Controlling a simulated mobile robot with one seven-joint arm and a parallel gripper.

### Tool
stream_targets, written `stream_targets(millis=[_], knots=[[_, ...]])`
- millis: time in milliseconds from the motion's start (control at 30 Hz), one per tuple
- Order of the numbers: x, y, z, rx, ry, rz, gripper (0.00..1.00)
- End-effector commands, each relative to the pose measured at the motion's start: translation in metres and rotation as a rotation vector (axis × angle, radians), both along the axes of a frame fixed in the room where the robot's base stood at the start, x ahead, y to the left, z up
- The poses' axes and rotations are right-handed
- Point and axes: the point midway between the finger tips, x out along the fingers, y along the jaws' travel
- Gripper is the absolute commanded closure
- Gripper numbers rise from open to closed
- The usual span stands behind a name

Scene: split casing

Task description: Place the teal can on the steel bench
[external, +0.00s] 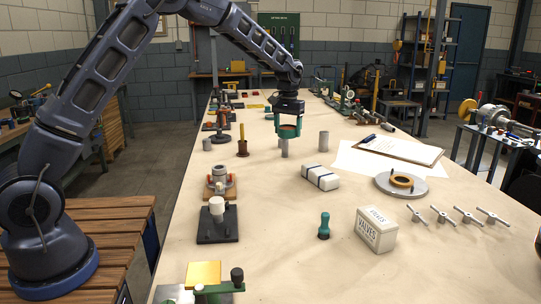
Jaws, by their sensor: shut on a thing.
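My gripper (289,116) hangs over the long workbench, pointing down, and is shut on the teal can (289,132). The can shows as a teal body with a brownish patch, partly hidden by the fingers. It appears just above or in front of a small grey cylinder (284,150); I cannot tell whether they touch. A grey metal bench (462,150) carrying a machine stands at the right edge and may be the steel bench.
The long pale workbench (270,230) holds a white bar (320,177), a valves box (376,229), a round grey plate (413,188), a clipboard (402,149), and several fittings along its left edge. Another grey cylinder (324,141) stands right of my gripper. Bare surface lies at front centre.

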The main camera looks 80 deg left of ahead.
Motion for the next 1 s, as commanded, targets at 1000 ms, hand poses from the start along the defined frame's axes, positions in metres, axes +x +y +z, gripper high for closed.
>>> stream_targets(millis=[1000], knots=[[0.141, -0.409, 0.001, 0.0, 0.0, -0.666, 0.69]])
